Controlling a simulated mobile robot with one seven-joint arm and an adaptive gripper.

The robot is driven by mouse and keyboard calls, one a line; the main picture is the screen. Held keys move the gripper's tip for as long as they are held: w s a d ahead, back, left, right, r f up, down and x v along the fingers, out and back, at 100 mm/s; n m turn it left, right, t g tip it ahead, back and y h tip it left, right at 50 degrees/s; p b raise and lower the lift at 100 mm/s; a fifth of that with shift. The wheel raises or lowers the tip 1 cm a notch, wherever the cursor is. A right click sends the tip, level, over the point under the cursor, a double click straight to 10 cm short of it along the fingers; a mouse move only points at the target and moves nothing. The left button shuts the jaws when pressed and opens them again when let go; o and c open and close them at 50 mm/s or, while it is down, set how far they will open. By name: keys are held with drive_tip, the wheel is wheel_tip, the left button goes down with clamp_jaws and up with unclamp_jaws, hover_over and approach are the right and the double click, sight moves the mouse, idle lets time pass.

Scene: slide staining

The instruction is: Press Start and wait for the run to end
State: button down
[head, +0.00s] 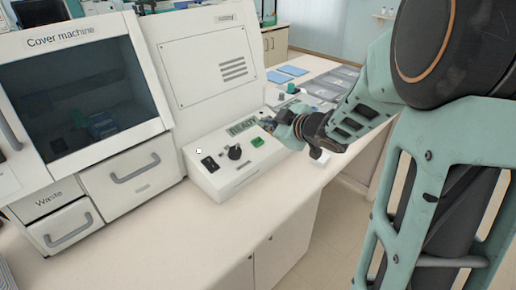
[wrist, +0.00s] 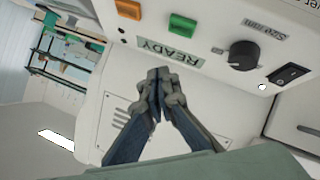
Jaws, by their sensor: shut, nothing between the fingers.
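The control box (head: 215,177) of the cover machine stands on the counter. Its display (head: 242,127) reads READY; in the wrist view the display (wrist: 170,52) appears upside down. A green button (head: 257,142) sits on the panel, and it also shows in the wrist view (wrist: 182,25) beside an orange button (wrist: 128,9). I cannot read a Start label on either. My gripper (wrist: 158,76) is shut and empty, with its fingertips over the panel near the display, apart from the green button.
A black knob (head: 235,152) and a black rocker switch (head: 209,163) share the panel. The cover machine (head: 110,48) with its dark window and drawers stands at left. Blue pads (head: 286,73) and trays (head: 338,80) lie on the counter behind.

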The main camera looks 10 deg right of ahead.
sight(258, 142)
drive_tip(key=shift+w+a+f+b, duration=0.15)
drive_tip(key=shift+w+f+b, duration=0.05)
drive_tip(key=shift+f+b, duration=0.5)
drive_tip(key=shift+w+a+f+b, duration=0.25)
drive_tip(key=shift+f+b, duration=0.2)
drive_tip(key=shift+f, duration=0.35)
drive_tip(key=shift+w+a+f+b, duration=0.1)
drive_tip(key=shift+w+f+b, duration=0.1)
drive_tip(key=shift+f+b, duration=0.5)
drive_tip(key=shift+f, duration=0.1)
drive_tip(key=shift+w+a+f, duration=0.1)
drive_tip(key=shift+w+f, duration=0.05)
drive_tip(key=shift+f, duration=0.25)
